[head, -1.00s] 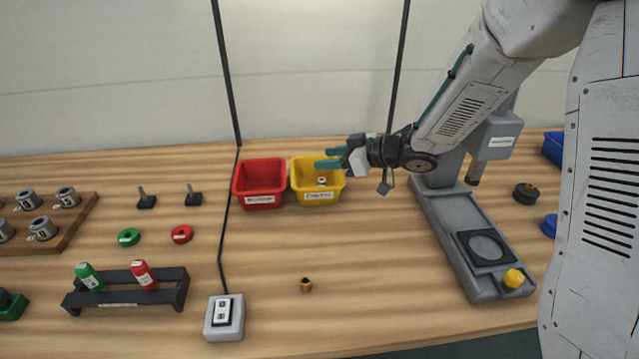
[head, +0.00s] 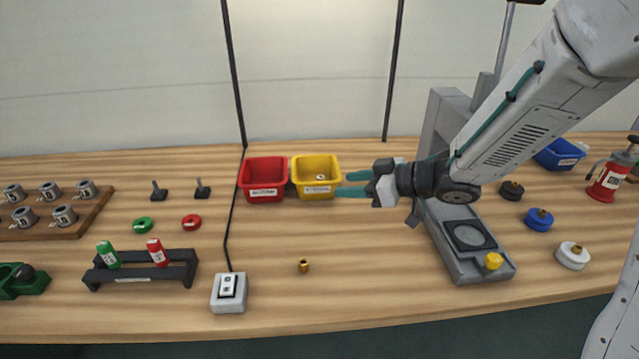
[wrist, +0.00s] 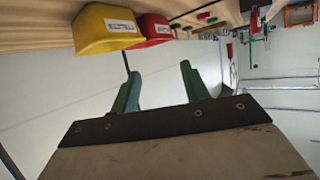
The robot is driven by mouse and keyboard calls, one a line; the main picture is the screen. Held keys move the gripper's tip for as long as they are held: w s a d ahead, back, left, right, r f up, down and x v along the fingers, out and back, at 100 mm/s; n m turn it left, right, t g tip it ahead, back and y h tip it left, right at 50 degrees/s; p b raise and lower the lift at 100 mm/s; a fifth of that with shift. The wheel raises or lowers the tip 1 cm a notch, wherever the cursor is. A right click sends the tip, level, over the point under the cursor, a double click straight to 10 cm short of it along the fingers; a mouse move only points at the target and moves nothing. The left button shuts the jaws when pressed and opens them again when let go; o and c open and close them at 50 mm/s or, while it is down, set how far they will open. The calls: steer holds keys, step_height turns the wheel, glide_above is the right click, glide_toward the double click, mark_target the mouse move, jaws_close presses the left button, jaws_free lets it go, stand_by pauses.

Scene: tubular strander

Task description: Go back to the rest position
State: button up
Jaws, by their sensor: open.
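My gripper (head: 354,184) is open, with two teal fingers pointing left, just right of the yellow bin in the head view. In the wrist view the two fingers (wrist: 158,90) stand apart with nothing between them. The yellow bin (head: 316,190) has a small light ring-like part (head: 320,177) inside it. The red bin (head: 263,194) stands directly left of the yellow one. Both bins also show in the wrist view, the yellow bin (wrist: 97,42) nearer than the red bin (wrist: 157,40).
A grey press stand (head: 462,262) is below and behind my arm. A small brass part (head: 304,266) and a switch box (head: 229,294) lie at the front. A black rack (head: 140,273) is at left.

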steer(key=shift+a, duration=0.15)
